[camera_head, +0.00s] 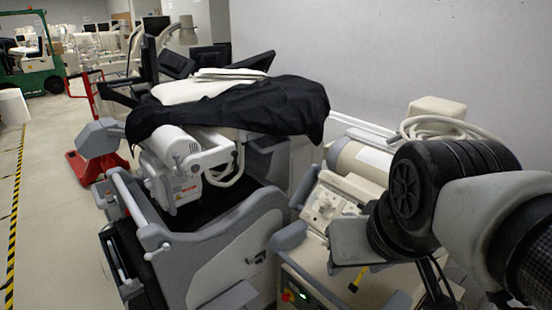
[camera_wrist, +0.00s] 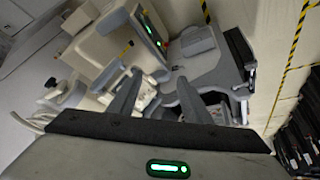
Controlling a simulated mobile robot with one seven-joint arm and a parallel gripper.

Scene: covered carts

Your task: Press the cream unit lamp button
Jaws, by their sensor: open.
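The cream unit (camera_head: 345,290) stands at the lower middle right, partly hidden behind my arm. Its front panel has a small green-lit spot (camera_head: 303,295) and a red button (camera_head: 287,296). In the wrist view the cream unit (camera_wrist: 98,50) is at the upper left, with a dark panel holding the green light (camera_wrist: 149,26) and red spot (camera_wrist: 165,43). I cannot tell which part is the lamp button. My gripper (camera_wrist: 158,85) is open and empty, its two fingers spread below the panel in the picture. I see no contact with the panel.
A grey-and-white cart (camera_head: 230,255) with a black cover (camera_head: 245,105) stands directly left of the cream unit. A wall (camera_head: 370,50) closes the back. A red pallet jack (camera_head: 92,160) is further left. Open floor (camera_head: 50,190) lies at the left beside a striped line.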

